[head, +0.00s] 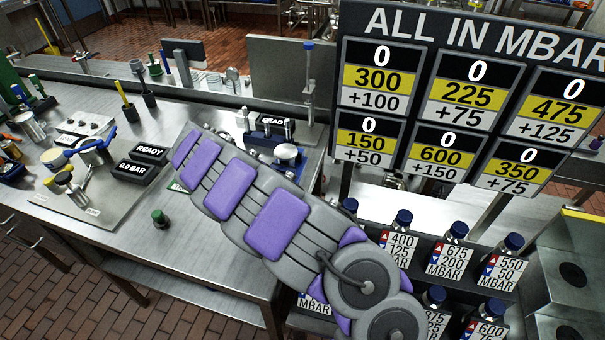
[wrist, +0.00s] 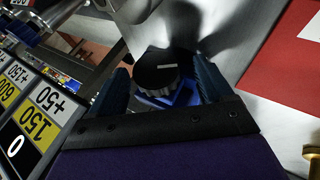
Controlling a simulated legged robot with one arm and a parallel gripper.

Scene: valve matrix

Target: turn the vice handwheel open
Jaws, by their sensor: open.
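In the wrist view my gripper (wrist: 162,88) is open, its two dark blue fingers spread. I cannot tell whether either finger touches the knob. In the head view my arm reaches over the steel bench (head: 200,245), and my gripper cannot be made out.
A large pressure board (head: 470,95) stands at the right, with several blue-capped labelled bottles (head: 402,218) below it. READY and 0.0 BAR signs (head: 140,162) and a green-capped item (head: 158,216) sit left of my arm. The bench front is mostly clear.

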